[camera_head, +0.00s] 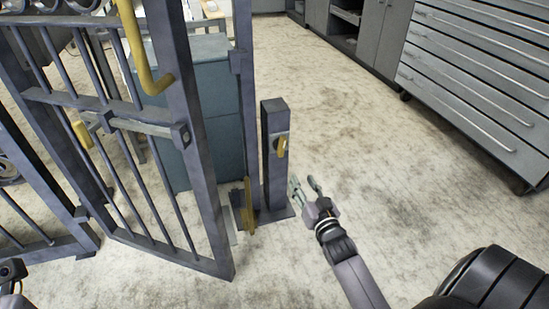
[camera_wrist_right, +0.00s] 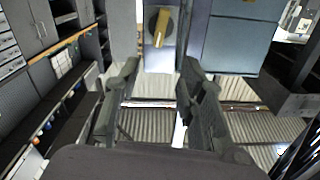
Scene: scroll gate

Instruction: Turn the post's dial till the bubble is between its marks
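The short grey post (camera_head: 276,165) stands upright on a floor plate, right of the barred gate. Its dial (camera_head: 282,145) has a yellow handle and faces right. In the right wrist view the dial (camera_wrist_right: 161,26) is a dark disc with a yellow handle, nearly upright, leaning slightly. My right gripper (camera_head: 304,185) is open and empty, to the right of the post and lower than the dial. In the right wrist view its fingers (camera_wrist_right: 158,78) are spread below the dial, touching nothing visible. The bubble and its marks cannot be made out.
The barred gate (camera_head: 189,150) with yellow handles stands left of the post. A yellow bar (camera_head: 249,206) is low between gate and post. A teal cabinet (camera_head: 213,115) is behind. Grey drawers (camera_head: 475,75) line the right. Floor right of the post is clear.

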